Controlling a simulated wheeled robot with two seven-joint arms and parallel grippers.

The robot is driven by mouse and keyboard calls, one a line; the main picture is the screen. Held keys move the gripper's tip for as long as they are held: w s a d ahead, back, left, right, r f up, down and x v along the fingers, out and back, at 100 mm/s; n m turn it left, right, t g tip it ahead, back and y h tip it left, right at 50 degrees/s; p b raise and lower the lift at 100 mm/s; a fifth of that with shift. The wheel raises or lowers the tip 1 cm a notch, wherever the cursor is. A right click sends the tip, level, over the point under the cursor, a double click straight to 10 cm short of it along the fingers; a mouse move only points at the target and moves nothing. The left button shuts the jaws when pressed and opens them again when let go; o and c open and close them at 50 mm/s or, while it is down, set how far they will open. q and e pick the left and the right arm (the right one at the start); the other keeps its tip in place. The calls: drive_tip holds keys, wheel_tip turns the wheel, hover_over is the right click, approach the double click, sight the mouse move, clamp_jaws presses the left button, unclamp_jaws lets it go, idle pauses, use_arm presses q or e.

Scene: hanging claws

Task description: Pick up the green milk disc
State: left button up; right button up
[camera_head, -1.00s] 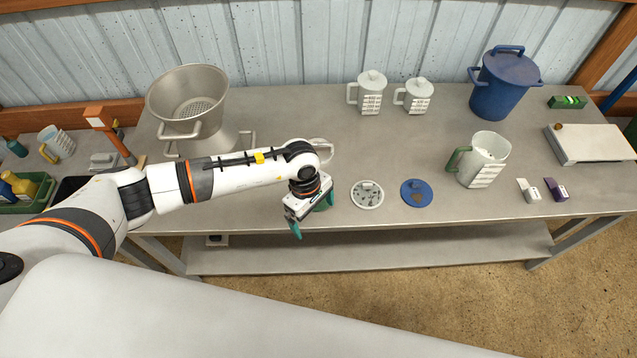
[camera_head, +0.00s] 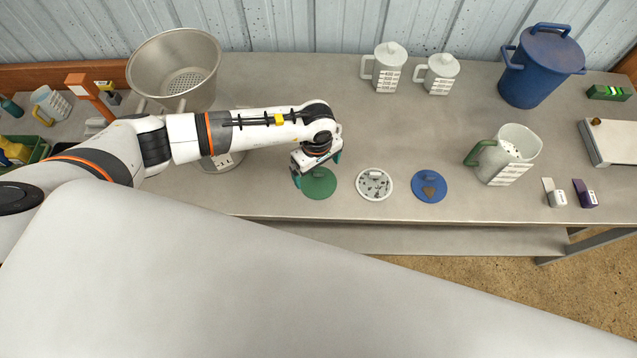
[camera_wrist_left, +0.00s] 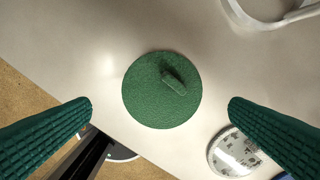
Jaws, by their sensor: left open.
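The green milk disc (camera_head: 320,184) lies flat on the grey table, left of a white speckled disc (camera_head: 374,184) and a blue disc (camera_head: 429,186). In the left wrist view the green disc (camera_wrist_left: 160,92) shows whole, with a short raised green handle on its top. My left gripper (camera_head: 317,172) is above the disc in the head view and partly covers it. Its two green fingers stand wide apart on either side of the disc in the wrist view, with nothing between them. My right gripper is not in view.
A metal strainer pot (camera_head: 175,75) stands at the back left. Two white lidded jugs (camera_head: 389,68), a blue lidded pot (camera_head: 538,72) and a white jug with a green handle (camera_head: 506,155) stand farther right. The table's front edge is close in front of the discs.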

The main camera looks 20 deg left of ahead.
sight(317, 180)
use_arm(q)
drive_tip(key=shift+w+f, duration=0.1)
drive_tip(key=shift+f, duration=0.3)
wheel_tip(317, 180, down, 5)
drive_tip(key=b, duration=0.3)
drive_tip(key=shift+w+a+r, duration=0.1)
drive_tip(key=shift+w+r, duration=0.05)
drive_tip(key=shift+r, duration=0.05)
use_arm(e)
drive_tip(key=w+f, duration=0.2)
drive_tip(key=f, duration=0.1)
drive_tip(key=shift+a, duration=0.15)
